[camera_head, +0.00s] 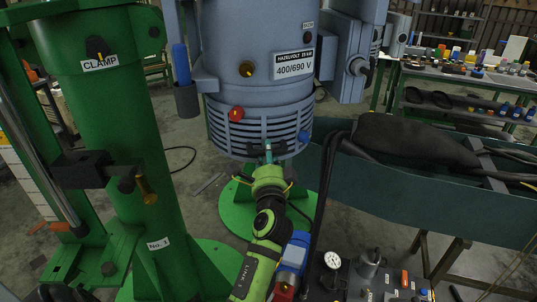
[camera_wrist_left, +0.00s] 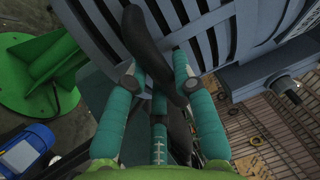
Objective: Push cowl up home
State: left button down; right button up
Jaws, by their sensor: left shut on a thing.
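The cowl (camera_head: 258,128) is a grey-blue slatted ring at the bottom of the large upright motor (camera_head: 250,45). A red knob and a blue knob sit on its side. My left gripper (camera_head: 268,156) is at the cowl's lower front edge, with the green arm below it. In the left wrist view, the teal fingers of the gripper (camera_wrist_left: 158,78) are shut on a black curved handle (camera_wrist_left: 150,42) that runs between them. Grey slats (camera_wrist_left: 205,45) are close beyond it. I cannot tell whether the cowl is fully seated. My right gripper is not in view.
A green clamp column (camera_head: 125,120) stands at the left. A green round base (camera_head: 232,214) is on the floor below the motor. A dark teal trough (camera_head: 430,200) with black hoses lies at the right, and a panel with a gauge (camera_head: 333,261) is at the front.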

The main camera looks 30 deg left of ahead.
pick_arm(q)
jog(key=shift+a+r, duration=0.15)
jog(key=shift+r, duration=0.5)
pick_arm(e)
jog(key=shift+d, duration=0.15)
pick_arm(q)
jog(key=c, duration=1)
grip_release()
jog(key=shift+w+f, duration=0.2)
jog(key=shift+w, duration=0.05)
jog(key=shift+s+a, duration=0.1)
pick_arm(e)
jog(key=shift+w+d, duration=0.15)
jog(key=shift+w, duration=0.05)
pick_arm(q)
jog(key=shift+f, duration=0.1)
jog(key=shift+s, duration=0.1)
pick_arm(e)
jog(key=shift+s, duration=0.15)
